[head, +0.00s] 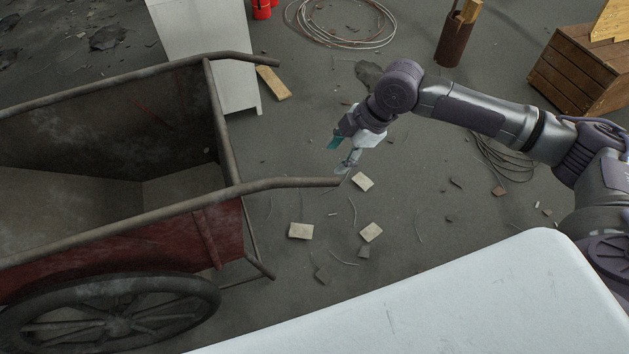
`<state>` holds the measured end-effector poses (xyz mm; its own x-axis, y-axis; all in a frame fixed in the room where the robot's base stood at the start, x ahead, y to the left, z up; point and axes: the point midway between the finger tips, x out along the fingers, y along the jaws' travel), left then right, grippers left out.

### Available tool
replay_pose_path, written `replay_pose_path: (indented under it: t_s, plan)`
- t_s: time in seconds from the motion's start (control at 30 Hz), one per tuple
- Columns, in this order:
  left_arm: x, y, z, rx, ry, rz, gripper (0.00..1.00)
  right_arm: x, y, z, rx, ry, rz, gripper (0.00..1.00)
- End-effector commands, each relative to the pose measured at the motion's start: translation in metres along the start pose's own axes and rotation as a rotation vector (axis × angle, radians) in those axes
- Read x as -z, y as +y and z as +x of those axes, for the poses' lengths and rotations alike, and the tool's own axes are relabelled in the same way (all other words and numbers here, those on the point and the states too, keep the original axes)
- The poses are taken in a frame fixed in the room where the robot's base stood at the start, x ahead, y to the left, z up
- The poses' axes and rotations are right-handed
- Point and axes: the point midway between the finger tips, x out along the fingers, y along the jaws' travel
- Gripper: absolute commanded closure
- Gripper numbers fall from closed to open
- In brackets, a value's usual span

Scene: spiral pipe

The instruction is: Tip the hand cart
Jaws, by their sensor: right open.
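The hand cart (205,230) stands at the left in the head view, a worn red and grey box with a spoked wheel (110,312) at its near side. Two bar handles stick out to the right: the far handle (240,57) and the near handle (290,184). The cart's bed looks empty. My right gripper (343,157) is open, with its fingertips close to the end of the near handle. I cannot tell whether they touch it. My left gripper is not in view.
A white cabinet (235,60) stands behind the cart. Wood scraps (301,231) and rubble lie on the floor below the gripper. A cable coil (345,22), a rusty pipe (454,40) and a wooden crate (575,70) are at the back.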

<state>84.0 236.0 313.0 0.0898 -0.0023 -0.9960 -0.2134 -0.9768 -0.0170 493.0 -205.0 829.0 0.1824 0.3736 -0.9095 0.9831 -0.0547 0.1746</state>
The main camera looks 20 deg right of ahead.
Motion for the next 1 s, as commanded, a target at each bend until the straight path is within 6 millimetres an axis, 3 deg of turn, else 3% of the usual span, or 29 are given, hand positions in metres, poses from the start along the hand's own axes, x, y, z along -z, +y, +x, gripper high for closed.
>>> replay_pose_path:
  t_s: [0.1,0.23,0.7,1.0]
  plan:
    - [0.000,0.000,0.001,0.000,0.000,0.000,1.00,-0.003,0.002,0.001,0.002,0.000,-0.001,0.47]
    - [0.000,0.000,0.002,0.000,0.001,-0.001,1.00,-0.003,0.002,0.018,0.004,0.001,0.000,0.47]
    - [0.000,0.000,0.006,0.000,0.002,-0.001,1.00,-0.002,0.001,0.112,0.003,0.000,-0.001,0.47]
    - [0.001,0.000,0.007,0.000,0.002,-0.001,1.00,-0.002,0.002,0.134,0.000,0.000,-0.001,0.47]
